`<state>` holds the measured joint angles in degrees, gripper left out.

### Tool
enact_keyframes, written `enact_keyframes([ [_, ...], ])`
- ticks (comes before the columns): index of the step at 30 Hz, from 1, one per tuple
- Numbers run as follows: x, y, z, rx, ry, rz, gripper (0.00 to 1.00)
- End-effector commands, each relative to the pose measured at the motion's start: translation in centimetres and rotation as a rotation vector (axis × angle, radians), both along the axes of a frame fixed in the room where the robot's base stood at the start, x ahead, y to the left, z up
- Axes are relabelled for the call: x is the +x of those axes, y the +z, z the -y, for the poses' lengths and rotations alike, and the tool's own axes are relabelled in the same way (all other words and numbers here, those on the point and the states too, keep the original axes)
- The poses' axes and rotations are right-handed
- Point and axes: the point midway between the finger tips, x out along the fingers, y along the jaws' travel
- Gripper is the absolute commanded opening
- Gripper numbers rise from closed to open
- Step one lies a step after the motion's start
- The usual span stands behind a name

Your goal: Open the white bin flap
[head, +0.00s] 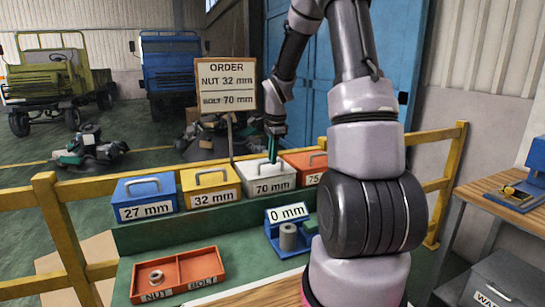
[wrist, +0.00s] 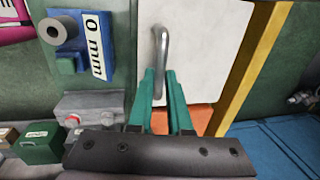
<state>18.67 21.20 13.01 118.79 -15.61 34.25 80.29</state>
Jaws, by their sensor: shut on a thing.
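The white bin (head: 270,184), labelled 70 mm, stands in the row on the green bench. Its white flap (head: 247,167) looks down over the bin in the head view. The flap fills the upper middle of the wrist view (wrist: 210,45), with its grey bar handle (wrist: 161,45) sticking up from it. My gripper (head: 272,160) reaches down to the flap from above. Its green fingers (wrist: 165,72) are shut on the handle's near end in the wrist view. The arm hides part of the bin's surroundings in the head view.
A yellow 32 mm bin (head: 211,199) stands left of the white bin, and an orange 75 bin (head: 313,179) right. A blue 27 mm bin (head: 146,211) is farther left. A blue 0 mm gauge (head: 274,231) stands in front. A yellow rail (head: 440,137) runs behind.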

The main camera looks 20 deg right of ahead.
Motion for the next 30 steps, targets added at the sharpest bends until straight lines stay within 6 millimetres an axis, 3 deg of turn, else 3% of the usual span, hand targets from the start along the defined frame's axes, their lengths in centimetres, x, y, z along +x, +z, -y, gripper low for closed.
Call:
enact_keyframes([
  [11,1.8,2.8,-0.1,-0.001,0.002,0.008,0.0],
  [21,5.6,6.5,-0.1,-0.002,0.005,0.009,0.0],
  [30,8.9,8.3,0.0,-0.002,0.004,0.002,0.0],
])
